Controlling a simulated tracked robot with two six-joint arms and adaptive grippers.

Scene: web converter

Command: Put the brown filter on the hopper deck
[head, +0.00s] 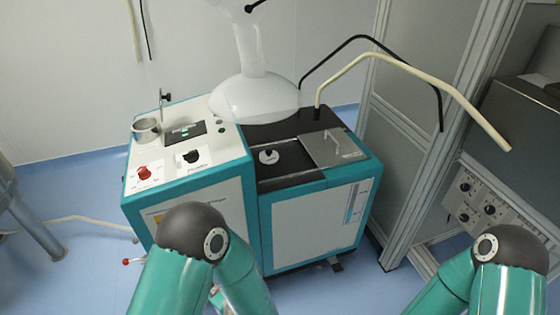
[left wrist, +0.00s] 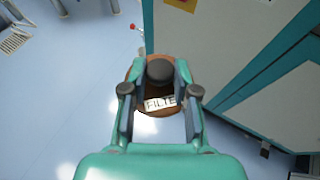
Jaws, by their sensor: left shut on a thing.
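The brown filter (left wrist: 154,113) shows in the left wrist view as a round brown piece with a dark knob on top and a white label reading "FILTE", its end covered by a finger. My left gripper (left wrist: 164,74) is shut on it, with a finger on each side of the knob. The filter hangs over the blue floor beside the teal and white machine (left wrist: 215,60). The machine also shows in the head view (head: 310,228). A translucent white funnel-shaped hopper (head: 255,98) stands above its black top deck (head: 285,160). My right gripper is outside both views.
On the machine top are a metal cup (head: 146,130), a red button (head: 144,173), a small display (head: 184,132) and a grey hinged plate (head: 333,148). Black and cream bent tubes (head: 440,80) rise at the right. A grey cabinet (head: 425,110) stands close to the right.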

